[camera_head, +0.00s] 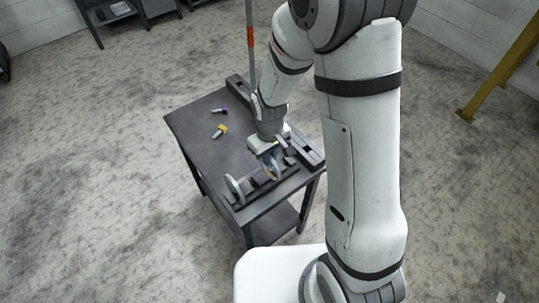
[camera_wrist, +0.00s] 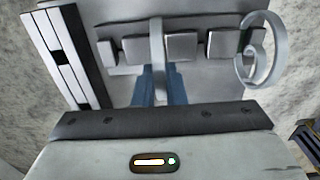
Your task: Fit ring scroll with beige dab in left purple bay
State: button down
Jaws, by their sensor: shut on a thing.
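My gripper (camera_head: 268,152) is over the near right part of the dark table. In the wrist view its blue fingers (camera_wrist: 158,88) are shut on a light grey ring scroll (camera_wrist: 157,45), seen nearly edge-on. The held ring also shows below the gripper in the head view (camera_head: 272,169). It stands upright over a row of grey blocks (camera_wrist: 181,47) with gaps between them; I cannot tell whether it touches the row. A second scroll with a spiral end (camera_wrist: 262,72) stands at the row's right end, and in the head view (camera_head: 234,188). No beige dab or purple bay marking can be made out.
The dark table (camera_head: 205,150) holds a small purple-tipped piece (camera_head: 219,110) and a yellow-tipped piece (camera_head: 220,131) away from the gripper. A dark rail with pale strips (camera_wrist: 66,60) lies left in the wrist view. The table's left part is mostly clear.

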jog(key=shift+r+p, duration=0.7)
jog(key=shift+r, duration=0.4)
jog(key=shift+r, duration=0.1)
notch_tip(320, 180, up, 9)
jog(key=p, duration=0.6)
jog(key=shift+p, duration=0.3)
